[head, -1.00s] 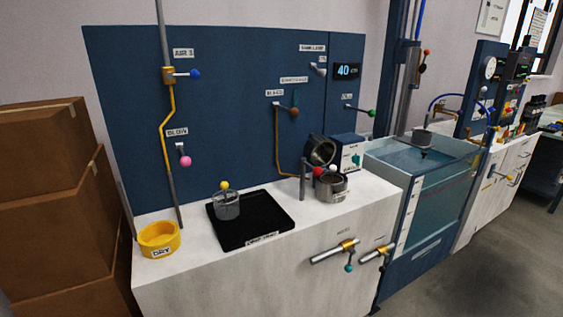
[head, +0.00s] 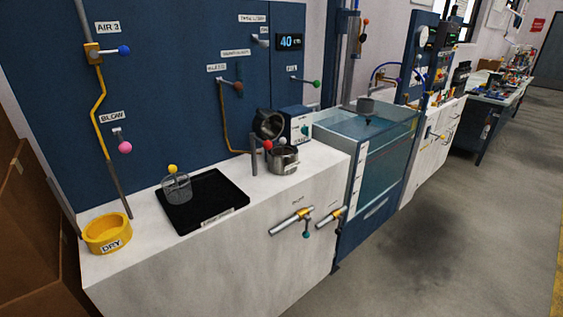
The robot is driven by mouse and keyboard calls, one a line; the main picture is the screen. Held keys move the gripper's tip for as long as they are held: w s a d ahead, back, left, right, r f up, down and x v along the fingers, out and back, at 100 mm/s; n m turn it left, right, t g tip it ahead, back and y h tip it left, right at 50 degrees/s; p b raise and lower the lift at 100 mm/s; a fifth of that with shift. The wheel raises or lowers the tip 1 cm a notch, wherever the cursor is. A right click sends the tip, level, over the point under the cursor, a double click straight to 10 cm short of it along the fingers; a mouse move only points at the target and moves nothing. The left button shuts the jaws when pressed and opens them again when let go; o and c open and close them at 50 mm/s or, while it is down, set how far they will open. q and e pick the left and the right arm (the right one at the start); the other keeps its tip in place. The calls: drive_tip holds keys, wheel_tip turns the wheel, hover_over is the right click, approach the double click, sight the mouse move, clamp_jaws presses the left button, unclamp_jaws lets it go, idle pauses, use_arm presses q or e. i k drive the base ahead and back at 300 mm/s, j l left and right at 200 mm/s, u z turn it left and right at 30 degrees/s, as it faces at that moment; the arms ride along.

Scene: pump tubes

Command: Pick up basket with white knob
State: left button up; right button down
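A white knob (head: 283,142) shows above a round grey metal cup (head: 285,163) on the white counter. The basket under the white knob seems to sit inside the cup; its body is hidden by the wall. A red knob (head: 268,146) on a grey post stands just left of it. Another basket, clear with a yellow knob (head: 173,169), sits on the left part of the black tray (head: 215,200). Neither of my grippers is in view.
A yellow ring marked DRY (head: 107,233) stands at the counter's left end. A dark open cylinder (head: 268,125) and blue box (head: 298,125) stand behind the cup. A water tank (head: 375,150) adjoins on the right. Pipes (head: 290,222) stick out in front. The floor at right is clear.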

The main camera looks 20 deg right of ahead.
sight(283, 151)
drive_tip(key=i+l, duration=0.25)
drive_tip(key=l, duration=0.15)
drive_tip(key=i+l, duration=0.2)
drive_tip(key=l, duration=0.15)
drive_tip(key=i+l+u, duration=0.1)
drive_tip(key=i+l, duration=0.15)
drive_tip(key=l, duration=0.15)
drive_tip(key=i+l, duration=0.2)
drive_tip(key=l, duration=0.2)
drive_tip(key=i+l, duration=0.25)
drive_tip(key=l, duration=0.15)
drive_tip(key=i+l+u, duration=0.1)
drive_tip(key=l, duration=0.3)
drive_tip(key=i+l, duration=0.3)
drive_tip(key=l, duration=0.1)
